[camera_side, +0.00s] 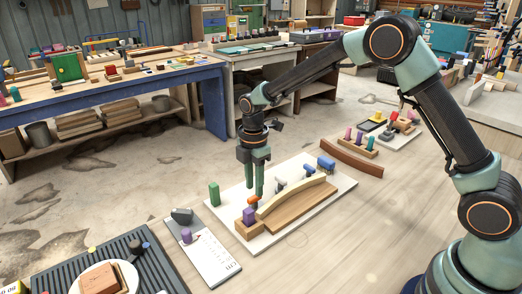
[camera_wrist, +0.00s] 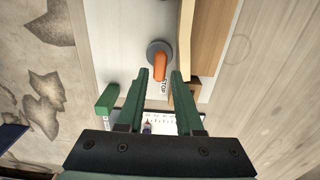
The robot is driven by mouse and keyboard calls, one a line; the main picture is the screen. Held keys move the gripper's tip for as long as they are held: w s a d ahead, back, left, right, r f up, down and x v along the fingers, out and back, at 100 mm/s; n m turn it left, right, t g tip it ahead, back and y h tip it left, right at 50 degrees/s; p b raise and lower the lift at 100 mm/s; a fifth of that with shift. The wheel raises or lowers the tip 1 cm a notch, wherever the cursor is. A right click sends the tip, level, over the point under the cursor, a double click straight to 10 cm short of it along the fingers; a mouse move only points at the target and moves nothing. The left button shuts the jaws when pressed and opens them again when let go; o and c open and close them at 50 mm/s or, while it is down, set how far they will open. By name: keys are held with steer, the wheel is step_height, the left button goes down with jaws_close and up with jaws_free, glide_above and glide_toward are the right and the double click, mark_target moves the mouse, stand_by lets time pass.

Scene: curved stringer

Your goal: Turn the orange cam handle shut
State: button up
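The orange cam handle (camera_wrist: 160,66) sits on a round grey disc (camera_wrist: 156,47) on the white board, its free end pointing toward my gripper in the wrist view. In the side view the handle (camera_side: 252,200) shows just beside my fingertips. My gripper (camera_wrist: 161,77) is open, with one green finger on each side of the handle's free end in the wrist view. I see a gap on both sides, so it does not appear gripped. The fingers (camera_side: 259,190) point down in the side view; their exact height over the handle is hard to tell.
A curved pale strip (camera_side: 292,194) lies beside a brown wooden panel (camera_side: 303,206) on the white board (camera_side: 338,186). A purple block in a wooden holder (camera_side: 249,216) stands close in front of the handle. A green post (camera_side: 214,194) stands to the left.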

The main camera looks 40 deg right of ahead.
mark_target(255, 202)
steer(key=shift+f, duration=1.4)
steer(key=shift+c, duration=0.3)
jaws_close()
